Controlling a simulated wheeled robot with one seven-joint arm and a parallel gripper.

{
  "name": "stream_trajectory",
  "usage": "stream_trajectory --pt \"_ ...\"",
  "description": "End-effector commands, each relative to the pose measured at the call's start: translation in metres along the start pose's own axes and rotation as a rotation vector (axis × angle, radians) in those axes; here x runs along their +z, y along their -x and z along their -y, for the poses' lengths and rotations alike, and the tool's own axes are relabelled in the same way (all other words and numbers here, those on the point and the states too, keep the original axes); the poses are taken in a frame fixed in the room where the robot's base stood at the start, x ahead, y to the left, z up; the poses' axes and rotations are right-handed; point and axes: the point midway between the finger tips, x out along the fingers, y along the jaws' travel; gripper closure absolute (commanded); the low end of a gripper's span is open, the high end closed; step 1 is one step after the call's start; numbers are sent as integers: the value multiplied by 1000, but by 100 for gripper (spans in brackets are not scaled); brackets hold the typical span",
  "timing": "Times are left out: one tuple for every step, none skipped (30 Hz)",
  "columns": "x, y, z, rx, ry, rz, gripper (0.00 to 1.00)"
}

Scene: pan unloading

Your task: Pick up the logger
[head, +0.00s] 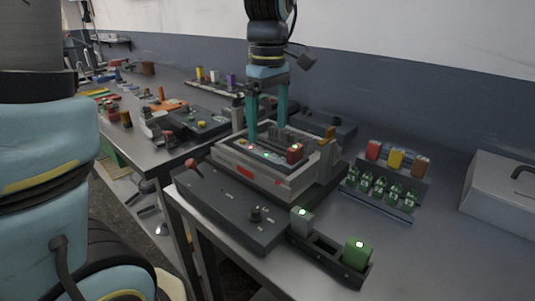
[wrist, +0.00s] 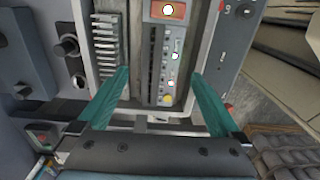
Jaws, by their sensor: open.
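No label marks the logger, so I cannot tell for sure which thing it is. A small red block with a lit top (head: 295,154) sits in the light grey pan (head: 228,158); it also shows at the top of the wrist view (wrist: 168,10). Beside it lies a narrow panel with small lights (wrist: 172,70). My gripper (head: 267,135) is open and points down over the far left part of the pan. In the wrist view its teal fingers (wrist: 159,73) stand apart on either side of the panel, with nothing held. The red block is outside the fingers.
A red-knobbed lever (head: 191,164) rises at left.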

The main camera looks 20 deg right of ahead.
Motion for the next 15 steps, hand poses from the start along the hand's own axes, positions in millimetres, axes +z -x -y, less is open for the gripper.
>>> stream_trajectory --pt "0 -3 1 -2 0 1 0" --pt "0 -5 1 -2 0 1 0" --pt "0 -10 1 -4 0 1 0" --pt "0 -14 1 -5 0 1 0" --pt "0 -18 2 -5 0 1 0" --pt "0 -24 2 -5 0 2 0" --pt "0 -29 2 -6 -1 2 0" --pt "0 -34 2 -5 -1 1 0" --pt "0 -40 2 -5 -1 2 0" --pt "0 -43 2 -3 -1 1 0" --pt "0 -46 2 -4 -1 1 0" --pt "0 -49 2 -3 -1 1 0" --pt "-1 -51 2 -2 -1 0 0" --pt "-1 -52 1 -1 -1 0 0" --pt "-1 -53 1 0 -1 0 0"
